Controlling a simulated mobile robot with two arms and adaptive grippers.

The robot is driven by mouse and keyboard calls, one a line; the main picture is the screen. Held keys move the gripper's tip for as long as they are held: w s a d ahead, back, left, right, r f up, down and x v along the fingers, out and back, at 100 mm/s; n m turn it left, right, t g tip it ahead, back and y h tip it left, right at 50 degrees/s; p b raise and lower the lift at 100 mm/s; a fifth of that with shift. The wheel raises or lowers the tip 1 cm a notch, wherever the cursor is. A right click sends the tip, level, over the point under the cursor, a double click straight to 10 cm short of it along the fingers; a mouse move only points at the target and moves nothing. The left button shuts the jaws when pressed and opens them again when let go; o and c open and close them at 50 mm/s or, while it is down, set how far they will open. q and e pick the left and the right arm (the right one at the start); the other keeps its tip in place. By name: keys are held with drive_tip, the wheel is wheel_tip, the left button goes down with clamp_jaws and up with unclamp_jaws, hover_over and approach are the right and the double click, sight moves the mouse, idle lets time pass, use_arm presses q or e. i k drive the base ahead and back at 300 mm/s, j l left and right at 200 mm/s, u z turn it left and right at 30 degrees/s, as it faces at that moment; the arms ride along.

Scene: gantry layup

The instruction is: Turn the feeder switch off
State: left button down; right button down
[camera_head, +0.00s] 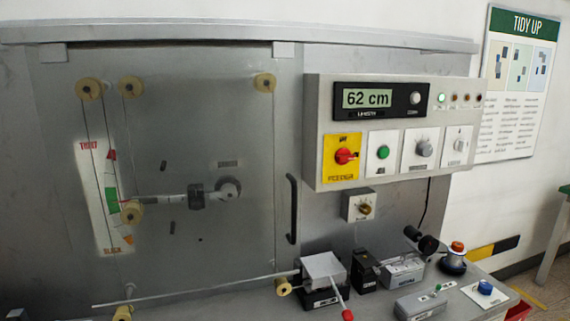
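A small label above the knob is too blurred to read for certain. Neither of my grippers shows in the head view, and nothing covers the switch.
Right of the switch are a green button (383,152) and grey knobs (424,148). A black door handle (292,209) stands left of the panel. Several devices, including a red-handled block (323,270), occupy the bench below.

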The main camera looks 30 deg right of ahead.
sight(343, 156)
drive_tip(key=z, duration=1.35)
drive_tip(key=j, duration=0.3)
drive_tip(key=k+j, duration=0.15)
drive_tip(key=j, duration=0.1)
